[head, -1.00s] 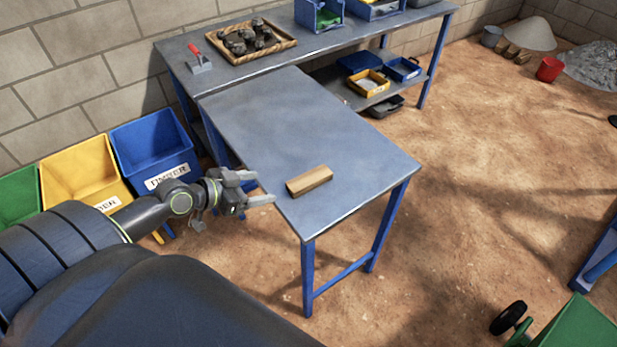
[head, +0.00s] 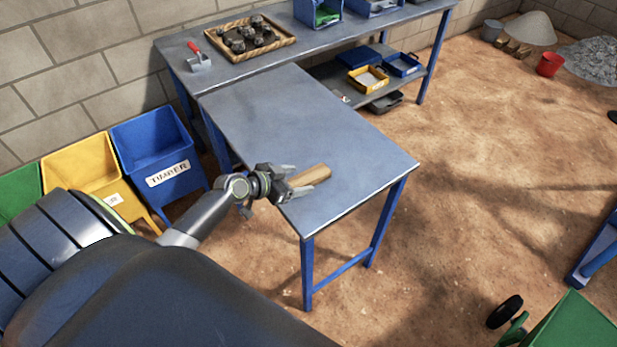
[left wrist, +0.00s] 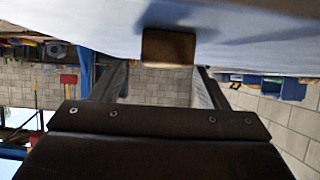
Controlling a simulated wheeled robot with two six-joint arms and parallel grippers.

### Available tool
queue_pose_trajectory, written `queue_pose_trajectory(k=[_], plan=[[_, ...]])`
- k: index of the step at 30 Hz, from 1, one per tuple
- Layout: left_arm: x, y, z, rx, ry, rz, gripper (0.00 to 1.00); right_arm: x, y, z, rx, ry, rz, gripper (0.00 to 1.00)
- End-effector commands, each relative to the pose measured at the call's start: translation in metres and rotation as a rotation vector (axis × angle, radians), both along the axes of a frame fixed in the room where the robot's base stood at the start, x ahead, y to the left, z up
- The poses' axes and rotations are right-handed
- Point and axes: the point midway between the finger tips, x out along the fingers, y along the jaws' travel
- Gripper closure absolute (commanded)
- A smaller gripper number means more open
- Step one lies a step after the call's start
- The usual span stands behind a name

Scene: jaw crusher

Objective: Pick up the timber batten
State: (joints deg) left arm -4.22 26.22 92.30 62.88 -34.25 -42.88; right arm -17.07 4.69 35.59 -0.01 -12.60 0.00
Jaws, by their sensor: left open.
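The timber batten (head: 313,176) is a short tan wooden block lying on the grey-blue table (head: 330,130), near its front left corner. My left gripper (head: 303,184) is open at the batten's left end, with its fingers pointing along the batten. The near finger partly covers that end in the head view. In the left wrist view the batten's brown end face (left wrist: 168,47) shows ahead, between the two finger lines (left wrist: 158,85). I cannot tell whether the fingers touch it. My right gripper is not in view.
A long bench (head: 225,80) behind holds a wooden tray of dark lumps (head: 262,56) and a red-handled tool (head: 198,57). A blue bin labelled TIMBER (head: 152,145) and a yellow bin (head: 75,170) stand left. The rest of the front table is clear.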

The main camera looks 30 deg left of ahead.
Motion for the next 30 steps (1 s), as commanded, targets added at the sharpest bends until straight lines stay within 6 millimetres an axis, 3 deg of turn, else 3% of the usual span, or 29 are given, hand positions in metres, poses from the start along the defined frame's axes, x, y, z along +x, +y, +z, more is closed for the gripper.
queue_pose_trajectory(k=[12, 22, 30], plan=[[0.039, -0.014, -0.016, -0.001, -0.001, 0.000, 0.32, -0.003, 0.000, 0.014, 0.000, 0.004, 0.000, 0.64], [0.042, -0.016, -0.019, 0.000, -0.001, 0.000, 0.32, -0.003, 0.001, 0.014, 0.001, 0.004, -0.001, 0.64], [0.042, -0.016, -0.019, 0.000, -0.001, 0.000, 0.66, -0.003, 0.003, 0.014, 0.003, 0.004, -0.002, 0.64]])
